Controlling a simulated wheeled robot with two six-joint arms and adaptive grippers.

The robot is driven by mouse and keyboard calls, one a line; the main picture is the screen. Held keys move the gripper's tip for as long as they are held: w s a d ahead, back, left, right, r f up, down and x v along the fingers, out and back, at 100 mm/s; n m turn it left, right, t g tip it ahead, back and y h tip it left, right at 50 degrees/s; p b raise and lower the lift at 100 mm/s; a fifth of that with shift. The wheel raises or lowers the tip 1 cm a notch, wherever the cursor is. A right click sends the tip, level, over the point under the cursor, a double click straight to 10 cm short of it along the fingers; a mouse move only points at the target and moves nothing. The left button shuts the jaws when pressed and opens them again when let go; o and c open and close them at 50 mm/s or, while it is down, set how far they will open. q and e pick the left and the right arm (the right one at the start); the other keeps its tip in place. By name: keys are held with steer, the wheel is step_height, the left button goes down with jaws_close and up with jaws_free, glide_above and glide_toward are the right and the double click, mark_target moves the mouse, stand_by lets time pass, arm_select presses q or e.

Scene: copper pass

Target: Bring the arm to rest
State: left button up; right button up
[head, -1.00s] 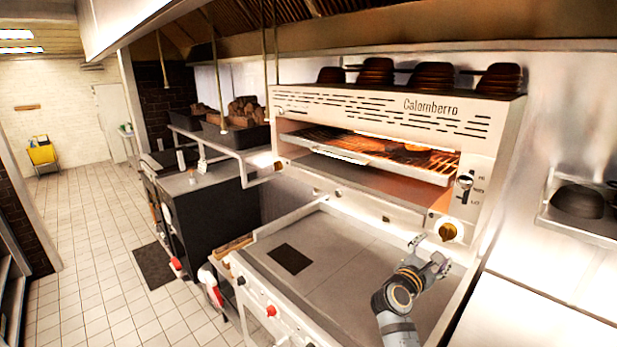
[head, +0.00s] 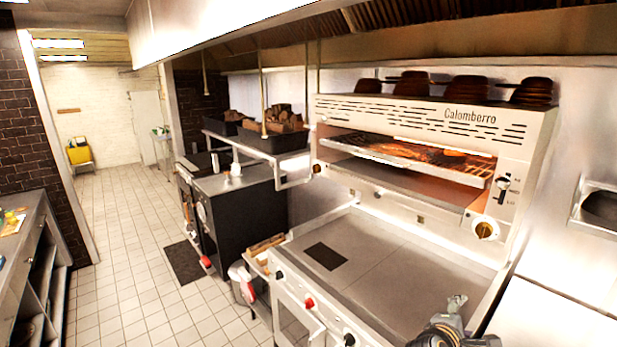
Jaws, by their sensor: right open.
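My right gripper (head: 472,322) is at the bottom edge of the head view, right of centre, with its fingers apart. It shows over the front right part of the flat griddle (head: 385,275), and I see nothing between its fingers. Most of its arm is cut off by the lower edge of the picture. My left arm and gripper are out of view.
The Calomberro grill (head: 425,113) stands behind the griddle, with stacked dark pans (head: 468,88) on top. A dark cabinet (head: 243,215) stands left of the griddle. A counter (head: 28,250) lies at far left.

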steer(key=s+a+f+m+g+y, duration=0.2)
steer(key=s+a+f+m+y, duration=0.15)
steer(key=s, duration=0.45)
steer(key=s+a+f+m+g+y, duration=0.25)
steer(key=s+a+f+m, duration=0.25)
steer(key=s, duration=0.3)
steer(key=s+a+f+m+g+y, duration=0.1)
steer(key=s+a+f+m+y, duration=0.3)
steer(key=s, duration=0.4)
steer(key=s+d+f+g+b, duration=0.15)
steer(key=f+b, duration=0.25)
steer(key=f, duration=1.5)
steer(key=s+d+f+b, duration=0.1)
steer(key=s+f+b, duration=0.25)
steer(key=f, duration=1.55)
arm_select(q)
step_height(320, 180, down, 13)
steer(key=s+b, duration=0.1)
steer(key=b, duration=0.4)
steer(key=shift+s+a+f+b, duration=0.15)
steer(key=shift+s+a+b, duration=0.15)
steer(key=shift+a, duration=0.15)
arm_select(e)
steer(key=s+f+g, duration=0.1)
steer(key=s+f, duration=1.5)
steer(key=f, duration=0.1)
steer(key=shift+s+d+f+m, duration=0.2)
steer(key=shift+s+f+m, duration=0.15)
steer(key=shift+s+m, duration=0.1)
